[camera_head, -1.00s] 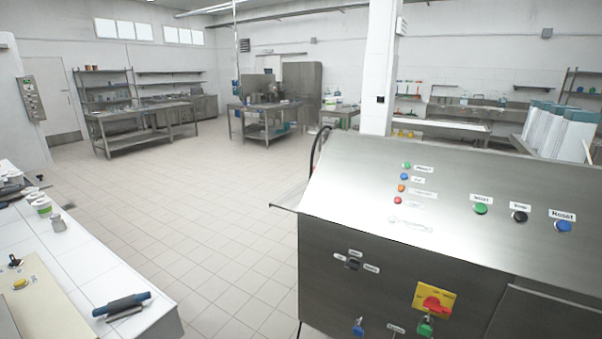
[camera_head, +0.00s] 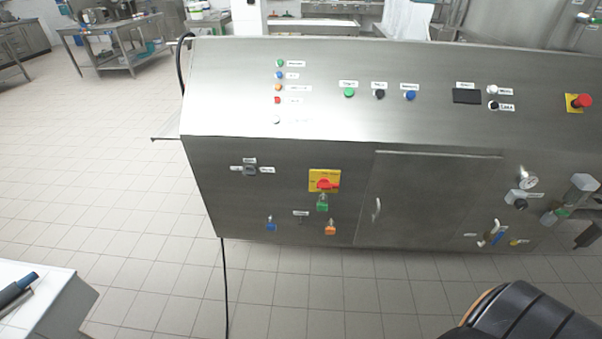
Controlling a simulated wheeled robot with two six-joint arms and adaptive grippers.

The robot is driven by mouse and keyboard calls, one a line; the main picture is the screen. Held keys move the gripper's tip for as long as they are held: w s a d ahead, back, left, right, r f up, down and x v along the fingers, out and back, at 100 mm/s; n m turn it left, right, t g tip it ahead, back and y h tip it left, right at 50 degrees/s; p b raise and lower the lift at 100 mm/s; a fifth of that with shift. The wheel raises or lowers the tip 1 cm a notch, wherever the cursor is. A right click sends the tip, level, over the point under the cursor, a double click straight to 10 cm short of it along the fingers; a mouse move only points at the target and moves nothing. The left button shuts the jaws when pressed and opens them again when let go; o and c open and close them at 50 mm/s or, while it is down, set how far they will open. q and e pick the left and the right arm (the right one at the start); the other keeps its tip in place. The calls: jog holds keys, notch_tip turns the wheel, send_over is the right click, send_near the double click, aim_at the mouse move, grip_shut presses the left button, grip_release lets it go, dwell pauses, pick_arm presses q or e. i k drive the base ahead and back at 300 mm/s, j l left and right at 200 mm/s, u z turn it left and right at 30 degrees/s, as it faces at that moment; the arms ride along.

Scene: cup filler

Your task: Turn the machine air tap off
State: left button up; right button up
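The steel machine (camera_head: 290,210) fills the middle and right of the head view.
A red switch on a yellow plate (camera_head: 324,181) and a cabinet door (camera_head: 430,200) are on the front panel. Coloured buttons and labels line the sloped top. The tiled floor (camera_head: 150,250) before the machine's left part is clear. A white counter (camera_head: 60,300) stands at lower left.

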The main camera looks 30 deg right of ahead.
aim_at(492, 241)
jog(key=z, duration=2.55)
